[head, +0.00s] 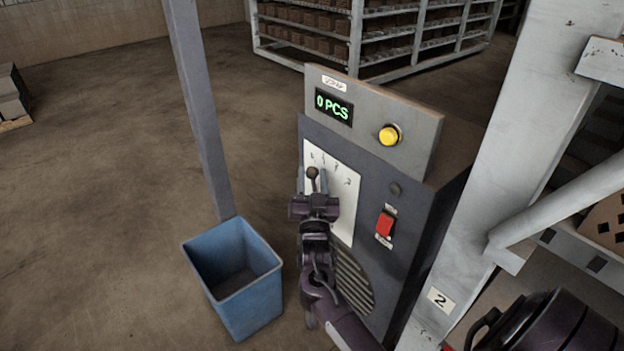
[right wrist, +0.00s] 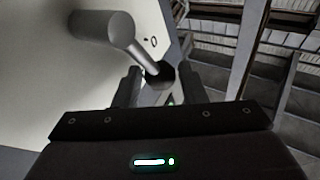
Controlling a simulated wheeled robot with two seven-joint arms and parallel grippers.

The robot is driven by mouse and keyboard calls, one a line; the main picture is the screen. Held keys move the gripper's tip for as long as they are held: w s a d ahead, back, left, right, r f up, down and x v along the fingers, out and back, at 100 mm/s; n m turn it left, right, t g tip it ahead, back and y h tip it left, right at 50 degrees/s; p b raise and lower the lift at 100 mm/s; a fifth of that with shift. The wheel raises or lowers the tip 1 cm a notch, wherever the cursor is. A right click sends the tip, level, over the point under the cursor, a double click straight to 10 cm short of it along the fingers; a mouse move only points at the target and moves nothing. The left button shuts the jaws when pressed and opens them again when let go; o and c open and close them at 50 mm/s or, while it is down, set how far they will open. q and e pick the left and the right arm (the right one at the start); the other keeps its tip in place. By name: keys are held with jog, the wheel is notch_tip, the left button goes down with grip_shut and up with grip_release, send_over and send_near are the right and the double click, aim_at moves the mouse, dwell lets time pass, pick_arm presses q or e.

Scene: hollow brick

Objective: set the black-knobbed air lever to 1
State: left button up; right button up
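The air lever's dark knob (head: 312,172) stands in front of a white number plate (head: 345,205) on the grey control cabinet. The plate's digits are small, and I cannot read which one the lever points at. My right gripper (head: 312,186) is at the knob, its fingers reaching up on either side. In the right wrist view, the knob (right wrist: 160,74) sits between the two spaced fingers, with the lever's shaft running to a grey hub (right wrist: 105,33). Gaps seem to show beside the knob; contact is unclear. My left gripper is out of view.
The cabinet carries a "0 PCS" display (head: 333,107), a yellow button (head: 389,135) and a red switch (head: 384,224). A blue bin (head: 245,290) stands left of my right gripper. A grey post (head: 200,110) rises behind it; a pale frame (head: 490,150) stands right. Floor at left is open.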

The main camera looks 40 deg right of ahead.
jog(key=b+v, duration=0.2)
jog(key=v, duration=0.6)
dwell(0.6)
